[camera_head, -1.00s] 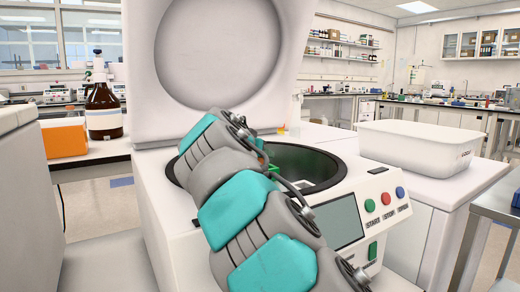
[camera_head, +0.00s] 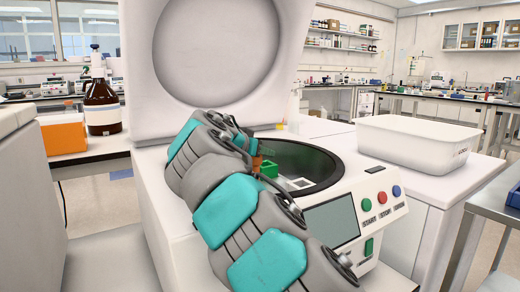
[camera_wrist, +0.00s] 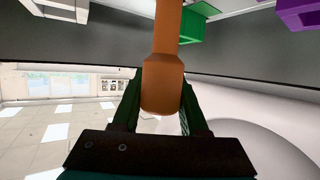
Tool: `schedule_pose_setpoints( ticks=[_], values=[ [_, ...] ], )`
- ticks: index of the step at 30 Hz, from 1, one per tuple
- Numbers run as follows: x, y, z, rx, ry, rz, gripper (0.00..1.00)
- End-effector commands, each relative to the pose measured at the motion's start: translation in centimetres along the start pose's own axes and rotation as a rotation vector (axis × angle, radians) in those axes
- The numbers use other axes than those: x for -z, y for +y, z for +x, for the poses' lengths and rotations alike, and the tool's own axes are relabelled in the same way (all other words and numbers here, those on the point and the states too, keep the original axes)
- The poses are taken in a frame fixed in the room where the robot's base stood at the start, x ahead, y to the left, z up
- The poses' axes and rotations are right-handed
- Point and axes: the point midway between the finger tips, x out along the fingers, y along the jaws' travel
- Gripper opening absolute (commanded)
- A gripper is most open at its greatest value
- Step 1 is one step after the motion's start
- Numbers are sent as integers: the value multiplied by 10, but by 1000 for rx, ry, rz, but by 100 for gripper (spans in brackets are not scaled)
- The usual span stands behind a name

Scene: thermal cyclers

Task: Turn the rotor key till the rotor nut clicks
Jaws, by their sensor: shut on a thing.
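The rotor key (camera_wrist: 163,80) is an orange-brown rod with a thicker end. It fills the middle of the wrist view, and a small piece of it shows in the head view (camera_head: 257,162). My gripper (camera_wrist: 161,95) is shut on the key's thick end, with one dark green finger on each side. In the head view my arm reaches over the open centrifuge (camera_head: 348,182) and my gripper is mostly hidden behind it. The rotor nut and the key's far end are hidden.
The centrifuge lid (camera_head: 215,50) stands raised behind the bowl. A green bucket (camera_wrist: 193,22) and a purple bucket (camera_wrist: 300,12) show in the bowl. A white tub (camera_head: 415,143) stands to the right, with a brown bottle (camera_head: 102,95) and orange box (camera_head: 62,137) at left.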

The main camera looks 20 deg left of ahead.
Motion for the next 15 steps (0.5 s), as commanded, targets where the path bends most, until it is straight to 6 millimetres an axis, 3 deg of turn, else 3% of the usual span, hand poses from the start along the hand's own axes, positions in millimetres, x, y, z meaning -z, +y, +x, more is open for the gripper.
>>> schedule_pose_setpoints(
  ticks=[15],
  values=[
    [-1, 3, 0, -116, -2, 51, 0]
  ],
)
